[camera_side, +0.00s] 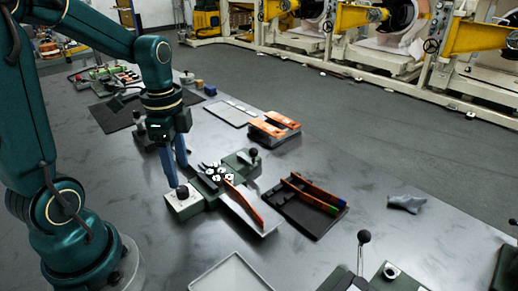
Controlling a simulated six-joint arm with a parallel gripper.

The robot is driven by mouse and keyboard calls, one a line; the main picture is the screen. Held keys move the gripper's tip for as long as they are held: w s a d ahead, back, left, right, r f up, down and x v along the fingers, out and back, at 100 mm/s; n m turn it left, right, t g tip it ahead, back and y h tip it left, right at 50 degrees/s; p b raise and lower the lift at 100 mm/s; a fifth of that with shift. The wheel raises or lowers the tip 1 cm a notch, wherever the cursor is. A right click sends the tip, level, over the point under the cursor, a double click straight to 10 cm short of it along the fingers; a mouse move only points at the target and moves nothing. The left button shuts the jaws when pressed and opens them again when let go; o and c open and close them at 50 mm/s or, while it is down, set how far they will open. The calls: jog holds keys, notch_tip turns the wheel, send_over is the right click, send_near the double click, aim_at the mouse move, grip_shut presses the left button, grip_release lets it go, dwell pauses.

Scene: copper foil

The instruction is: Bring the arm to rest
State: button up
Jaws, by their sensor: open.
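My gripper (178,174) hangs from the green arm at the left of the table, with its two blue fingers pointing down. The fingers are apart and I see nothing between them. Just below and to the right is a green fixture (238,160) with a pale block, black knobs and small white-and-black parts. The fingertips look close to its pale block (183,206); I cannot tell whether they touch. A long copper-coloured strip (246,205) lies slantwise over a light grey plate (262,222) in front of the fixture.
A ball-topped lever (363,238) stands at the front. Bare table shows at right.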

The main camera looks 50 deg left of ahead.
jog(key=s+d+r+n+t, duration=0.4)
jog(key=d+r+n+t, duration=0.1)
jog(key=d+n, duration=0.4)
jog(key=shift+s+d+r+t, duration=0.15)
jog(key=shift+d+r+t, duration=0.25)
jog(key=shift+r, duration=0.35)
